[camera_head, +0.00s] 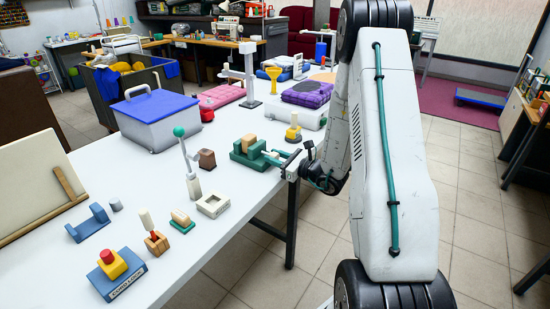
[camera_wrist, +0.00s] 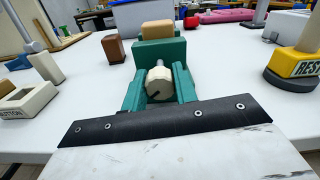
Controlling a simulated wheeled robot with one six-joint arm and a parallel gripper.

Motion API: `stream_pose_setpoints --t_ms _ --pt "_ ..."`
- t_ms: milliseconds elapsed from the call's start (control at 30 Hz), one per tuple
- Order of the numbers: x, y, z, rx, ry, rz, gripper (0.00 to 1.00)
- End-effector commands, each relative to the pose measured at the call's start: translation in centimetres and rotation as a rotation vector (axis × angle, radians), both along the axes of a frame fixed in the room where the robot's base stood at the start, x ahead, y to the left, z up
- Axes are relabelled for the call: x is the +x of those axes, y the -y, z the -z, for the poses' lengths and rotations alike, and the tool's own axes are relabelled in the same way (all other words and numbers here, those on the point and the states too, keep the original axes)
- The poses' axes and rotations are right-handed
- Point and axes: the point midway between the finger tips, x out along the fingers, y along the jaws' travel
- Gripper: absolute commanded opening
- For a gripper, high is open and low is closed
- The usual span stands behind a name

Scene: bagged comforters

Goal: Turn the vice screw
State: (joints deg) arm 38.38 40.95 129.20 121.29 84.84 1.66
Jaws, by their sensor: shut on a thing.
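The green vice (camera_head: 248,152) stands near the right edge of the white table, with a tan wooden block (camera_head: 249,140) at its top. In the wrist view the vice (camera_wrist: 172,50) is straight ahead, and its screw ends in a pale, many-sided knob (camera_wrist: 158,84) with a dark mark on its face. My gripper (camera_head: 274,156) reaches in from the right at the table edge. Its two green fingers lie on either side of the knob and are shut on it. The screw shaft behind the knob is mostly hidden.
A brown block (camera_head: 207,159) and a lever with a green ball (camera_head: 187,158) stand left of the vice. A blue-lidded box (camera_head: 156,115) and a white button frame (camera_head: 213,204) are also on the table.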

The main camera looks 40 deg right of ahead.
Motion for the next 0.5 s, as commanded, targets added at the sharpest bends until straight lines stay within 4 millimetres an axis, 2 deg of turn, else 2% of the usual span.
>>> stream_pose_setpoints --t_ms 367,400,467,500 --pt "-0.01 -0.01 -0.01 -0.052 0.019 0.000 0.06" --pt "-0.01 -0.01 -0.01 -0.052 0.019 0.000 0.31" --pt "-0.01 -0.01 -0.01 -0.051 0.018 0.000 0.48" --pt "-0.01 0.00 -0.01 -0.051 0.018 0.000 0.50"
